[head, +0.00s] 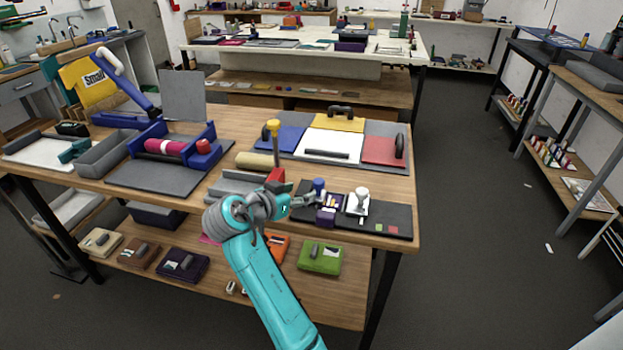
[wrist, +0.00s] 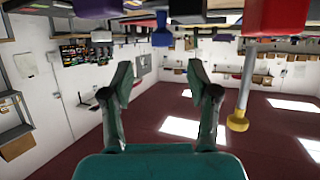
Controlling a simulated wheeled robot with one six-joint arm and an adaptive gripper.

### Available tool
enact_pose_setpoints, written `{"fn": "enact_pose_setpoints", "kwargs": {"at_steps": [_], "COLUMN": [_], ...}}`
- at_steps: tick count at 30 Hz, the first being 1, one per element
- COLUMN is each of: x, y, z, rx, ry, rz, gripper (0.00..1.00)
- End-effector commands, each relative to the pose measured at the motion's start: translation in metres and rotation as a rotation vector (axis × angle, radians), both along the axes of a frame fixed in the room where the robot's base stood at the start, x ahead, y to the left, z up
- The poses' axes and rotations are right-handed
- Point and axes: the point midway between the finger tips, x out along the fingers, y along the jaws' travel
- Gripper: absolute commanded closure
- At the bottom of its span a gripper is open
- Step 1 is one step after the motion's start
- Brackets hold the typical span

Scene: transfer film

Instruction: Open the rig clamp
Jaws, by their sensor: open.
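A red block (head: 276,178) with an upright rod and yellow knob (head: 273,128) stands on a grey base (head: 232,186); it looks like the rig clamp, though I cannot be sure. In the wrist view, whose picture is upside down, the yellow knob (wrist: 237,121) and red block (wrist: 278,18) show at the right. My gripper (head: 306,199) is open and empty beside the red block, pointing right. Its two fingers (wrist: 160,82) are wide apart in the wrist view. A blue-topped piece (head: 319,186) is just ahead of it, also in the wrist view (wrist: 162,32).
A purple block (head: 325,217) and a white-knobbed piece (head: 361,200) are on a dark board (head: 395,220) at the table's front right. A cream roll (head: 255,160) lies behind the red block. A panel with coloured plates (head: 310,168) is farther back. A blue roller frame (head: 150,135) stands left.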

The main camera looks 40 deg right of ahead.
Motion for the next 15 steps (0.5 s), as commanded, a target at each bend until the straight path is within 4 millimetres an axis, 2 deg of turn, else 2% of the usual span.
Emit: {"fn": "enact_pose_setpoints", "kwargs": {"at_steps": [3, 7, 15], "x": [0.001, 0.003, 0.013], "y": [-0.001, -0.009, -0.049], "z": [0.009, 0.007, -0.011], "rx": [0.006, 0.007, 0.007], "ry": [-0.013, -0.014, -0.012], "rz": [-0.029, -0.036, -0.035], "gripper": [0.40, 0.40, 0.40]}}
